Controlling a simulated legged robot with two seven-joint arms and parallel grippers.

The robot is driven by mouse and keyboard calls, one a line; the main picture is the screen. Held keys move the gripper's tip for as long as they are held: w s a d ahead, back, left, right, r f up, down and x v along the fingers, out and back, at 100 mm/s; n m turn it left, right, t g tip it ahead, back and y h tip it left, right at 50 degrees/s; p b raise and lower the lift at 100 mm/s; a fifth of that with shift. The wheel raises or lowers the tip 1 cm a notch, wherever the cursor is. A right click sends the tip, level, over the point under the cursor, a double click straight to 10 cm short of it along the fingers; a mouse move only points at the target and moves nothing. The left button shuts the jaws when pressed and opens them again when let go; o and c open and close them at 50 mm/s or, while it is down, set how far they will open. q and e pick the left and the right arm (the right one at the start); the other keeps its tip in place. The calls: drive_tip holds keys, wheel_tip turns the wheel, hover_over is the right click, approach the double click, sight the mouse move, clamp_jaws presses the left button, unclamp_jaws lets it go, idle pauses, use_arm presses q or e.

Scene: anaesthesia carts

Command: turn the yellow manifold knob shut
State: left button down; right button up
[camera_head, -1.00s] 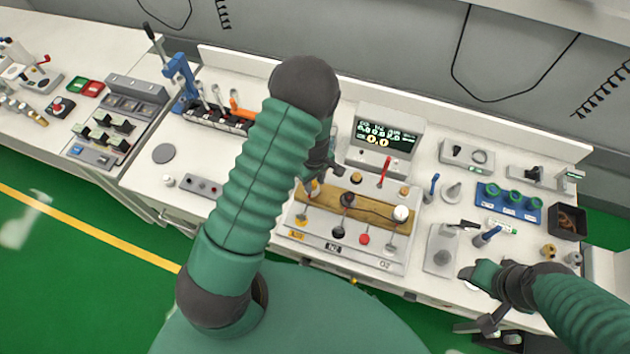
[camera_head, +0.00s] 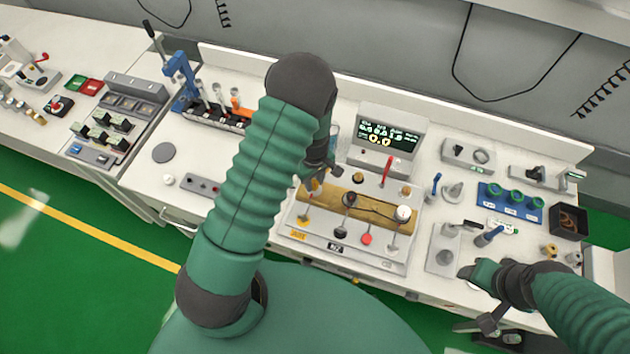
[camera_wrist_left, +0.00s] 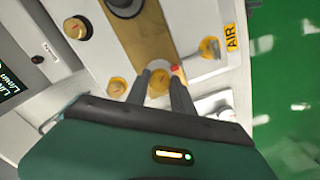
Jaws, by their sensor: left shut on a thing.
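The manifold is a brass-coloured bar (camera_head: 375,211) on a white panel (camera_head: 345,243), with several knobs along it. A yellow knob (camera_wrist_left: 158,83) sits at the bar's end nearest the AIR label (camera_wrist_left: 231,38); in the head view it is mostly behind my gripper. My left gripper (camera_wrist_left: 160,76) has a finger on each side of this knob and is shut on it. In the head view the left gripper (camera_head: 317,180) is partly hidden by my forearm. My right gripper (camera_head: 476,272) hangs at the front right of the bench, away from the manifold; its jaw state is unclear.
A display box (camera_head: 386,138) with lit digits stands behind the panel. A black knob (camera_head: 349,199) and a white knob (camera_head: 403,213) sit farther along the bar. A red lever (camera_head: 388,164) rises behind it. A blue tray (camera_head: 510,201) and a black box (camera_head: 568,221) are right.

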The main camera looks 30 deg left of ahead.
use_arm(q)
drive_tip(key=m, duration=0.1)
drive_tip(key=m+b, duration=0.1)
drive_tip(key=m, duration=0.2)
drive_tip(key=shift+w+a+r+m, duration=0.1)
drive_tip(key=shift+w+a+m, duration=0.15)
drive_tip(key=shift+m, duration=0.15)
drive_tip(key=shift+d+m+b, duration=0.1)
drive_tip(key=shift+m+b, duration=0.5)
drive_tip(key=shift+m, duration=1.3)
drive_tip(key=shift+r, duration=0.1)
drive_tip(key=c, duration=1.5)
unclamp_jaws()
drive_tip(key=shift+o, duration=2)
drive_tip(key=shift+f, duration=0.2)
